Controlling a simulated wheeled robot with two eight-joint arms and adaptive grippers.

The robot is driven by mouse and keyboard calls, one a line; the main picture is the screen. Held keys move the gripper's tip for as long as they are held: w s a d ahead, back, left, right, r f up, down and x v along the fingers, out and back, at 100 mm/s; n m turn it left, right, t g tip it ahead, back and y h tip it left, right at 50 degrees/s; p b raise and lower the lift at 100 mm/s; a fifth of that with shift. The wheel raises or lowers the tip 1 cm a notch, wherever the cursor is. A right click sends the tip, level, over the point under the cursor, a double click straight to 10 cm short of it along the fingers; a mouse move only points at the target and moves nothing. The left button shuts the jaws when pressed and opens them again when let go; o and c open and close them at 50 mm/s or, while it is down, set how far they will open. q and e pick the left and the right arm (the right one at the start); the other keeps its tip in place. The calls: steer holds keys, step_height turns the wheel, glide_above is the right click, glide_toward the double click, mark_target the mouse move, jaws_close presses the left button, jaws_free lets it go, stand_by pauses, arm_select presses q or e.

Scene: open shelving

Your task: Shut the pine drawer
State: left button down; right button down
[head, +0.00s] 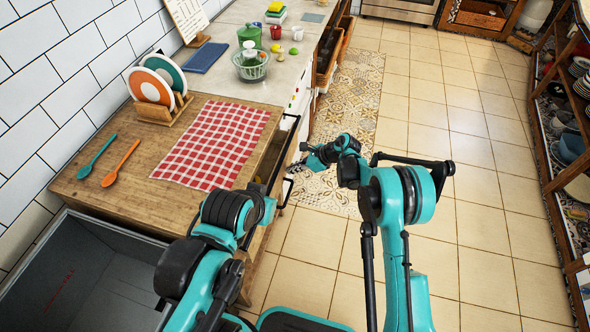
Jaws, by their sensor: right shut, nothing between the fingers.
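The pine drawer (290,145) is at the right side of the wooden worktop (120,180) and stands partly pulled out, its top edge showing as a narrow strip beyond the worktop. My right gripper (294,170) is shut and empty. It is at the drawer's outer side, close to its front; I cannot tell whether it touches. My left arm reaches in from the bottom over the worktop's near corner, and its gripper is not visible. The drawer's lower part and inside are mostly hidden by the worktop edge and my arms.
A red checked cloth (215,145), two spoons (120,163) and a plate rack (160,110) are on the worktop. Further back, other drawers (328,62) stand out from the counter. Tiled floor (450,130) is free to the right, up to open shelving (565,200).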

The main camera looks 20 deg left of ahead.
steer(key=a+b, duration=0.1)
steer(key=a, duration=0.6)
steer(key=shift+d, duration=0.15)
